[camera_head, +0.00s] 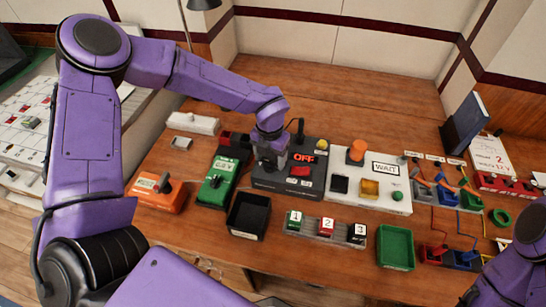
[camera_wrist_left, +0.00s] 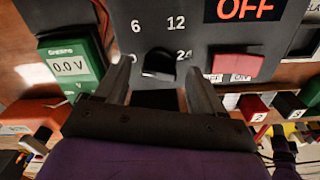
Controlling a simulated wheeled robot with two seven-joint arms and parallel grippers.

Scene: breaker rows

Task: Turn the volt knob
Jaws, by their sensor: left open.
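The volt knob (camera_wrist_left: 158,63) is a black dial on the face of a dark grey supply box (camera_head: 285,183). Marks 6, 12 and 24 stand around it in the left wrist view. My left gripper (camera_head: 268,160) is over the box's left part and hides the knob in the head view. In the left wrist view its two fingers (camera_wrist_left: 159,70) are apart, one on each side of the knob; I cannot tell whether they touch it. The box's display (camera_head: 304,158) reads OFF in orange, with a red switch (camera_head: 300,171) below it.
A green meter (camera_head: 217,183) left of the box reads 0.0 V in the left wrist view. An orange device (camera_head: 158,196) is farther left. A white panel (camera_head: 338,165) adjoins on the right. A black tray (camera_head: 246,231) and numbered blocks (camera_head: 327,228) lie in front.

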